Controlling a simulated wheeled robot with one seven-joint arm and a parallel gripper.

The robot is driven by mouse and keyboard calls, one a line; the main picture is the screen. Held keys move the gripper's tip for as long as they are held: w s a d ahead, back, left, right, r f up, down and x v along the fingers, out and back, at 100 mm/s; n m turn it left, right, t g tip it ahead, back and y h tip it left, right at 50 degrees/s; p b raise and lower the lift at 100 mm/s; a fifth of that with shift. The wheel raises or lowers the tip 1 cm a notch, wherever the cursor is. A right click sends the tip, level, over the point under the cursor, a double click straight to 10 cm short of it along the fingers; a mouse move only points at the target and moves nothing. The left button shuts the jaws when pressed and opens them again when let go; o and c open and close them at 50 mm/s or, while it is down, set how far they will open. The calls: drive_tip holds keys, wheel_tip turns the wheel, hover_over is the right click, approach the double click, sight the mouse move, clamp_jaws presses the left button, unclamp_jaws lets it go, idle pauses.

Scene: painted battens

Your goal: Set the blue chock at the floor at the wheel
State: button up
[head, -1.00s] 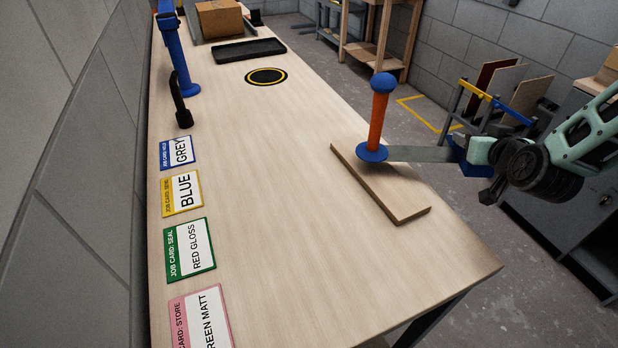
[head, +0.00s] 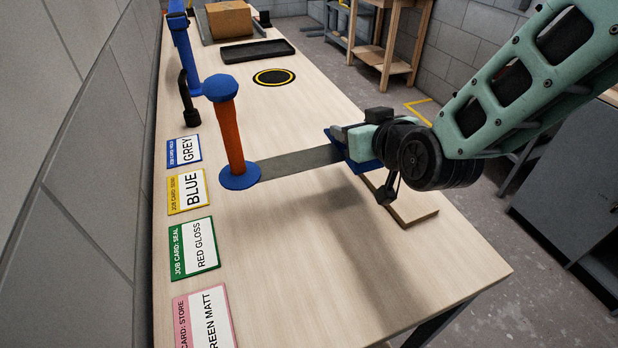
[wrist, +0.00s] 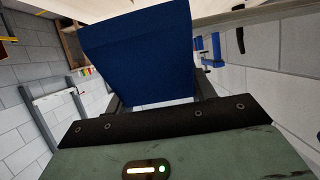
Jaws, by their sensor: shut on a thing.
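My gripper (head: 352,147) is shut on a blue piece (head: 370,165), which I take for the blue chock. It fills the upper middle of the wrist view as a broad blue block (wrist: 140,55). A flat grey bar (head: 300,162) runs left from it to an upright orange post (head: 229,135) with a blue knob (head: 220,88) on top and a blue disc (head: 240,176) at its foot. All this hangs over the bench; I cannot tell the clearance under the disc.
The pale bench (head: 300,280) bears a wooden board (head: 413,212) partly under my arm, job cards (head: 194,247) on the left, a black tray (head: 257,51) and a cardboard box (head: 229,19). A grey cabinet (head: 570,190) stands right.

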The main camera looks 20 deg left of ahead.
wheel_tip(320, 180, down, 10)
drive_tip(key=shift+s+a+r+p, duration=0.1)
drive_tip(key=shift+a+r+p, duration=0.05)
drive_tip(key=shift+p, duration=0.15)
idle(0.4)
drive_tip(key=o, duration=1.4)
drive_tip(key=shift+f, duration=0.2)
drive_tip(key=shift+r, duration=0.1)
